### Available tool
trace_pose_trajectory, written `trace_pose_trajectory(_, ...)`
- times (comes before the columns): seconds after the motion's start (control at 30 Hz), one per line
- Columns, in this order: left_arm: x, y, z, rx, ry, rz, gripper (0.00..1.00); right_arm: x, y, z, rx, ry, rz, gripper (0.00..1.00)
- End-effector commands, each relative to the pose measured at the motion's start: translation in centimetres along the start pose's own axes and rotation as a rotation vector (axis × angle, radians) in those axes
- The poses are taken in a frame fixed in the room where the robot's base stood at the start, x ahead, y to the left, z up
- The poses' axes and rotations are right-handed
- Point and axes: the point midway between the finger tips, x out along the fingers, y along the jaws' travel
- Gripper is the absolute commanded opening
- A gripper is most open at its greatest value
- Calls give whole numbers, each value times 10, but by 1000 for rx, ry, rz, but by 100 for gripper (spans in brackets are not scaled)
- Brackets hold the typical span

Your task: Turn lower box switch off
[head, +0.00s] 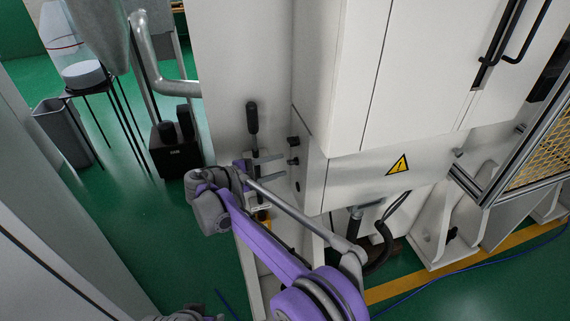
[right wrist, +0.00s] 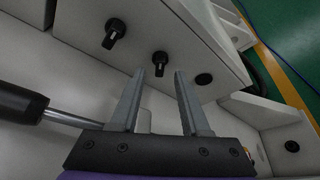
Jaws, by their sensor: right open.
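The lower box switch is a black rotary knob on the side of the white box, seen in the head view (head: 293,161) and the right wrist view (right wrist: 160,60). The upper switch (head: 293,140) is a similar black knob, also seen in the right wrist view (right wrist: 115,32). My right gripper (head: 283,168) is open and empty, pointing at the box side. In the right wrist view its fingertips (right wrist: 160,72) lie on either side of the lower switch, apparently short of it. Its grip line is free of objects. My left gripper's fingers do not show.
A round black fitting (right wrist: 203,79) sits beyond the lower switch. A black-handled lever (head: 252,118) stands close beside my right gripper. The white cabinet (head: 400,70) rises above, with a yellow warning sign (head: 398,166) on the box front.

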Motion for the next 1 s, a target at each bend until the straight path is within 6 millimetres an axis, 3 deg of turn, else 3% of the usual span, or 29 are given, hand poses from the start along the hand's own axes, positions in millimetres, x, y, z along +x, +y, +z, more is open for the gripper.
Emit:
trace_pose_trajectory(0.2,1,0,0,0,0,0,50,-45,0,0,-1,3,1,46)
trace_pose_trajectory(0.4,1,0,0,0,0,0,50,-67,0,0,-1,1,0,46)
trace_pose_trajectory(0.73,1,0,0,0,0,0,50,-71,0,0,0,0,0,46)
trace_pose_trajectory(0.87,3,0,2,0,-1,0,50,-69,-2,-2,36,-9,10,70)
trace_pose_trajectory(1.0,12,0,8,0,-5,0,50,-62,-10,-11,252,-55,79,70)
